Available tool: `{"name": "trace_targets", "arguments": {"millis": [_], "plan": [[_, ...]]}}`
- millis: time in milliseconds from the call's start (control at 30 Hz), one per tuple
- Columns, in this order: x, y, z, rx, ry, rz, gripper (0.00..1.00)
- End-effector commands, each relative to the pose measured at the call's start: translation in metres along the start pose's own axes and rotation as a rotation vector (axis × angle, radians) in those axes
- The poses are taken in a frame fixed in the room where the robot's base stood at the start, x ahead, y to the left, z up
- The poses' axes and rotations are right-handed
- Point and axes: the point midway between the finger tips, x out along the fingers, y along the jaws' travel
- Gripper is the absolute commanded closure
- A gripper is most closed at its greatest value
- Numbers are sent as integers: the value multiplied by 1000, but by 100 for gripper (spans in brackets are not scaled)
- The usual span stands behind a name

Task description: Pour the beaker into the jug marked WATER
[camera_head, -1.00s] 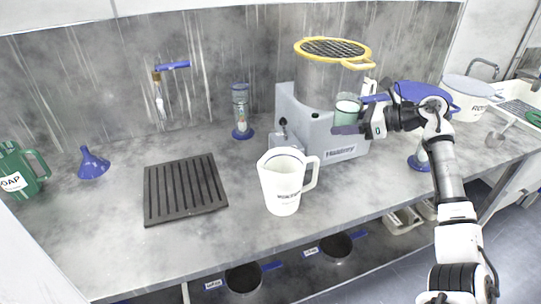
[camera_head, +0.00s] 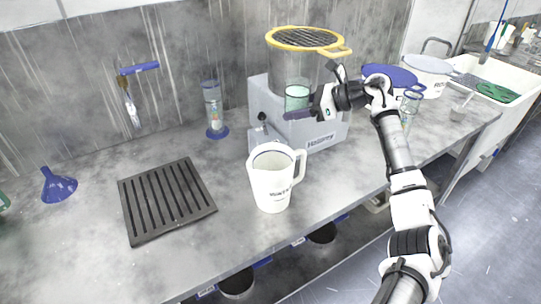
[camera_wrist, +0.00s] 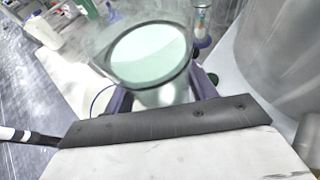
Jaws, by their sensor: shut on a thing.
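The beaker (camera_head: 297,97) is glass with pale green liquid in it. My gripper (camera_head: 300,114) is shut on it and holds it about upright above the bench, in front of the grey machine. In the wrist view the beaker (camera_wrist: 150,52) is seen from above between the purple fingers (camera_wrist: 158,92), its liquid a wide pale green disc. A white jug (camera_head: 272,182) with a handle on its right stands upright on the bench, below and left of the beaker. It has dark lettering on its front, too small to read surely. The beaker is apart from the jug.
The grey machine (camera_head: 262,100) with a yellow-rimmed mesh top (camera_head: 305,38) stands close behind the beaker. A black slatted rack (camera_head: 167,200), a blue funnel (camera_head: 58,185) and a blue-based cylinder (camera_head: 213,108) stand left. Lidded tubs (camera_head: 428,72) stand right. Bare bench lies around the jug.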

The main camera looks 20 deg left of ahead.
Motion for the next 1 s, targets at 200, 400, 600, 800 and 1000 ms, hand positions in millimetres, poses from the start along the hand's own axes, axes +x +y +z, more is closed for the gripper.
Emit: {"name": "trace_targets", "arguments": {"millis": [200, 400, 600, 800, 1000], "plan": [[1, 1, -1, -19, 7, -9, 78], [3, 3, -5, -79, 26, -35, 78], [5, 6, -9, -169, 52, -72, 78], [8, 10, -12, -259, 77, -110, 78], [10, 14, -15, -346, 103, -147, 78]]}}
